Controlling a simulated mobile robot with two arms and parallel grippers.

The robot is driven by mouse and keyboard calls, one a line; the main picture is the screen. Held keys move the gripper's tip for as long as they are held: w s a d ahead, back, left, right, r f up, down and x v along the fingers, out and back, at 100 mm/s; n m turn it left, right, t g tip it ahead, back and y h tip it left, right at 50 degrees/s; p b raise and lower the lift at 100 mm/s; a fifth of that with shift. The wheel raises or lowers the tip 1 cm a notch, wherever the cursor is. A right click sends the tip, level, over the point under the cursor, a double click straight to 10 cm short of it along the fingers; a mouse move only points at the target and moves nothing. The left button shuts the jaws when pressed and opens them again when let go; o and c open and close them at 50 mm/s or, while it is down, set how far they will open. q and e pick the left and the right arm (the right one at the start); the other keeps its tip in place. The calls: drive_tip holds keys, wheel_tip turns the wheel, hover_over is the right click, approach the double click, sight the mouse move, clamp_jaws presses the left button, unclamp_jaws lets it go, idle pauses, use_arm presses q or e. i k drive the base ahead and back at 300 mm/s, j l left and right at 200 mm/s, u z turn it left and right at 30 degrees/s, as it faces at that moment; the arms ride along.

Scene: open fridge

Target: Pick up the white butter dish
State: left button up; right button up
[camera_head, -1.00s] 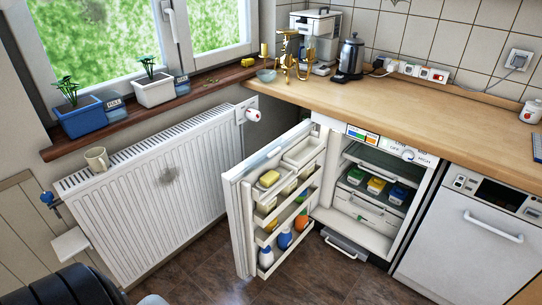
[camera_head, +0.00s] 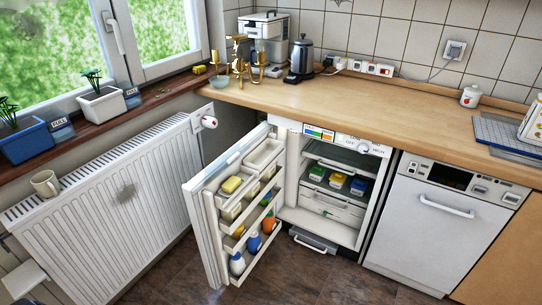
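The small fridge (camera_head: 290,190) stands open under the worktop, its door (camera_head: 207,235) swung out to the left. No butter dish can be made out for certain. A yellow block (camera_head: 231,184) sits in a white holder on an upper door shelf; it is too small to tell whether this is the dish. On the inner shelf are small packs with green (camera_head: 317,173), yellow (camera_head: 337,180) and blue (camera_head: 358,186) tops. Neither of my grippers is in view.
A white radiator (camera_head: 110,200) with a mug (camera_head: 45,183) on it stands left of the door. A dishwasher (camera_head: 440,225) is at right. The worktop (camera_head: 350,105) holds a kettle (camera_head: 300,58) and a blue tray (camera_head: 510,135). The floor (camera_head: 330,280) in front is clear.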

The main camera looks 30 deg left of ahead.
sight(229, 188)
drive_tip(key=i+j+u, duration=0.1)
drive_tip(key=i+u, duration=0.3)
drive_tip(key=i, duration=1)
